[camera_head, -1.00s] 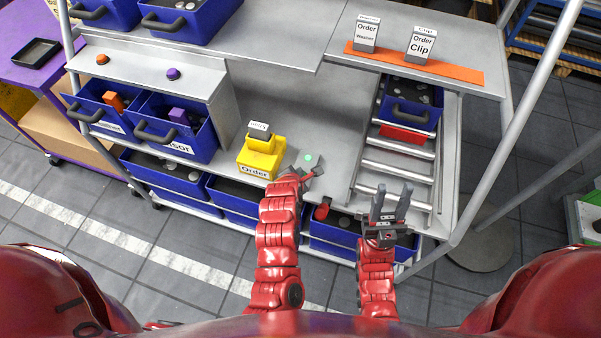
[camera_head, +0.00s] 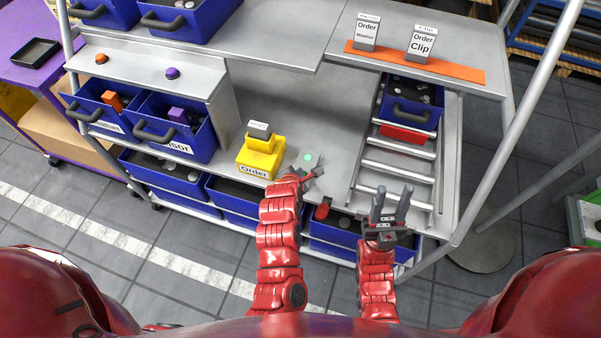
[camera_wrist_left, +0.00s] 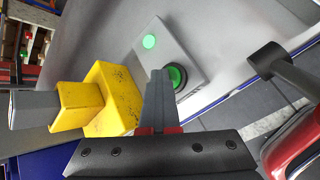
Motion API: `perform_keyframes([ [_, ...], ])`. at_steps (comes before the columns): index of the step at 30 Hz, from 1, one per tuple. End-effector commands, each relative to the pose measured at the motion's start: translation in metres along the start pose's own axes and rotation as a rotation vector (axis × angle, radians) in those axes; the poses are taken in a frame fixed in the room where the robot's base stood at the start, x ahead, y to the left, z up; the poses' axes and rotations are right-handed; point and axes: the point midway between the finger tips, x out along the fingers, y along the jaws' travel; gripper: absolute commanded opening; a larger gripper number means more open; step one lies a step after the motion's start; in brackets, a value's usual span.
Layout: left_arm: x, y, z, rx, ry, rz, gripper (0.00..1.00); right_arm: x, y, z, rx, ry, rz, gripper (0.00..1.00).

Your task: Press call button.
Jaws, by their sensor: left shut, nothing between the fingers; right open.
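A grey button box (camera_wrist_left: 184,55) stands on the metal bench, with a green light (camera_wrist_left: 149,41) and a green button (camera_wrist_left: 177,77) in a black ring. In the head view the box's green spot (camera_head: 308,157) shows just beyond my left gripper (camera_head: 315,172). My left gripper is shut and empty. In the left wrist view its fingertips (camera_wrist_left: 160,73) overlap the box close beside the button; I cannot tell whether they touch it. My right gripper (camera_head: 391,193) is open and empty, in front of the roller track.
A yellow order bin (camera_head: 262,157) stands just left of the button box. Orange (camera_head: 101,58) and purple (camera_head: 172,72) buttons sit on the left shelf. Blue bins (camera_head: 178,140) fill the shelves below. A roller track (camera_head: 397,166) lies to the right.

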Motion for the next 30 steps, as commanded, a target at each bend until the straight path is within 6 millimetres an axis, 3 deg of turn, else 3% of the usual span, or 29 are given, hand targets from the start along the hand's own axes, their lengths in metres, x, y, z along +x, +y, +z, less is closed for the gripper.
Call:
perform_keyframes([
  [11,-0.002,-0.003,-0.001,0.001,0.007,-0.011,0.00,0.001,0.000,0.000,0.000,0.000,0.000,0.41],
  [30,-0.044,0.031,0.031,-0.002,0.003,-0.004,0.00,0.039,0.002,-0.006,0.000,0.000,0.000,0.41],
])
